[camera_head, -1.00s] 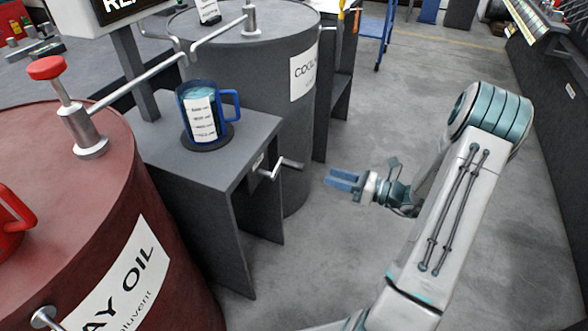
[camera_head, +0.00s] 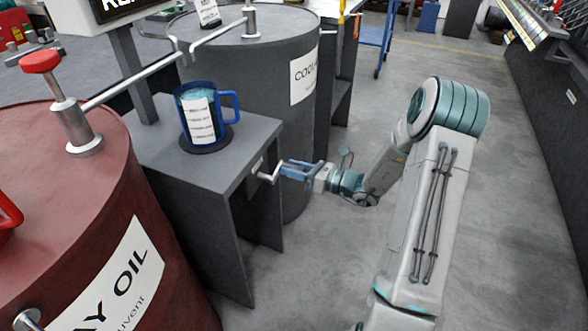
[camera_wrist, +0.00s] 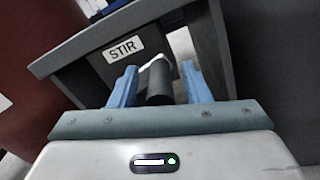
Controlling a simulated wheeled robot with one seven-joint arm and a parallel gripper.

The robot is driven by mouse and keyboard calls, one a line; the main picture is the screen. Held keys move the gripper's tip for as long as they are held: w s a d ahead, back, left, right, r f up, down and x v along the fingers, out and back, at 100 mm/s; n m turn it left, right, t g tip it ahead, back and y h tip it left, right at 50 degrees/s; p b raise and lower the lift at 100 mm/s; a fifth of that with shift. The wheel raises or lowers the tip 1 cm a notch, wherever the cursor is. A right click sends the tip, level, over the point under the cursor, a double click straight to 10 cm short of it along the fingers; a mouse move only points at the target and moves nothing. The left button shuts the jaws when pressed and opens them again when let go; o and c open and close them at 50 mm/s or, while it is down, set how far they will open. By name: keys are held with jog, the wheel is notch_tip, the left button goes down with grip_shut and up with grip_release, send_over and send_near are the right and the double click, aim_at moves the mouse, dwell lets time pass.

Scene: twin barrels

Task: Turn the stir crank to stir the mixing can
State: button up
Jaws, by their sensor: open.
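The stir crank (camera_head: 268,174) is a small light metal crank on the front of the grey stand, below its top. In the wrist view its dark handle (camera_wrist: 160,84) lies between the two blue fingers, beside a white STIR label (camera_wrist: 123,48). My gripper (camera_head: 291,169) is open, its fingers around the handle with gaps visible at the sides; it also shows in the wrist view (camera_wrist: 158,88). The mixing can (camera_head: 205,113) is a blue, clear-walled mug with a handle and a white label, upright on a dark round pad (camera_head: 207,146) on the stand.
The grey stand (camera_head: 262,130) stands between a red barrel (camera_head: 110,190) at left and a grey barrel (camera_head: 270,60) behind. Pipes run from both barrels to above the can. Open concrete floor (camera_head: 480,220) lies to the right.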

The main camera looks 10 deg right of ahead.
aim_at(291, 166)
grip_shut()
jog(key=shift+r, duration=0.1)
jog(key=n, duration=0.1)
jog(key=r+n, duration=0.1)
jog(key=n, duration=0.1)
jog(key=shift+s+a+r+n, duration=0.2)
jog(key=shift+s+n, duration=0.1)
jog(key=shift+n, duration=0.1)
jog(key=n, duration=0.1)
jog(key=n+b, duration=0.1)
jog(key=n, duration=0.1)
jog(key=s+a+r+n+b, duration=0.1)
jog(key=shift+s+a+r+n+b, duration=0.1)
jog(key=shift+s+a+n+b, duration=0.55)
jog(key=shift+n+b, duration=1.5)
jog(key=shift+s+a+n+b, duration=0.35)
jog(key=shift+s+n+b, duration=0.45)
jog(key=shift+n+b, duration=1.35)
jog(key=shift+s+a+r+n+b, duration=0.1)
jog(key=shift+s+a+n+b, duration=0.55)
jog(key=shift+n+b, duration=1.5)
jog(key=shift+s+d, duration=0.15)
